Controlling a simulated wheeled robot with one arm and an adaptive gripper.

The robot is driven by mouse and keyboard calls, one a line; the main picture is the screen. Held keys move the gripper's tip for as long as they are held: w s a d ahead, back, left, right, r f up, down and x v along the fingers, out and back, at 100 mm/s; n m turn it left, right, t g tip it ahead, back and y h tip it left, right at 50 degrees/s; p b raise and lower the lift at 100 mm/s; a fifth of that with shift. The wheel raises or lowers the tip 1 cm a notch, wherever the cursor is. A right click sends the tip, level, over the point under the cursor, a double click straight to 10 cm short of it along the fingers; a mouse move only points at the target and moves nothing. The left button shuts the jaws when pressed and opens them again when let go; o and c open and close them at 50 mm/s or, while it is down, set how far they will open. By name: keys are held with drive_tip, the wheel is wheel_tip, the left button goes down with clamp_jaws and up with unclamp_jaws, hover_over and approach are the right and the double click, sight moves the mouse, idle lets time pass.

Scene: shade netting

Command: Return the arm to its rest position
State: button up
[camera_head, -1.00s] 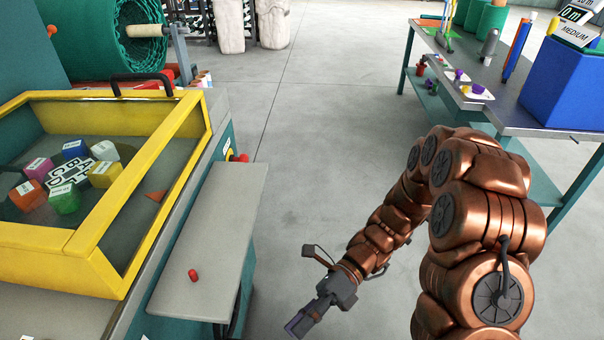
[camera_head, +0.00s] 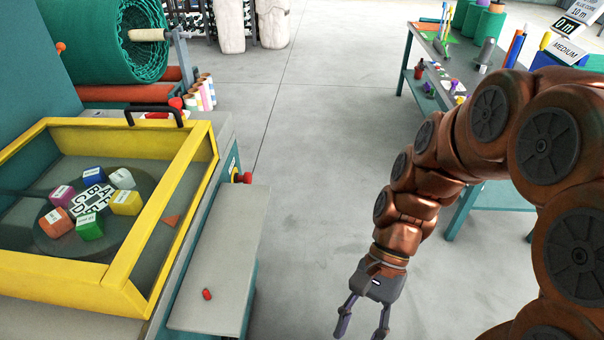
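My copper-coloured arm reaches in from the right side of the head camera view, bends near the top and hangs down over the floor. My gripper (camera_head: 362,328) is at the bottom of the view, right of the grey side shelf, pointing down. Its two fingers are spread apart, with bare floor showing between them. Nothing is held. It is clear of both the shelf and the table on the right.
The grey shelf (camera_head: 228,262) holds a small red cylinder (camera_head: 207,294). Beside it, a yellow-framed box (camera_head: 128,272) contains several coloured cubes. A teal-legged table (camera_head: 407,70) with tools stands at the right. Open floor (camera_head: 310,150) lies between them.

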drive_tip(key=s+d+r+n+t+h+p, duration=0.2)
drive_tip(key=d+r+n+t+h+p, duration=0.2)
drive_tip(key=d+r+n, duration=0.4)
wheel_tip(320, 180, up, 4)
drive_tip(key=shift+d+f+t+p, duration=0.25)
drive_tip(key=shift+d+t+p, duration=0.2)
drive_tip(key=shift+t+p, duration=0.55)
drive_tip(key=shift+s, duration=0.1)
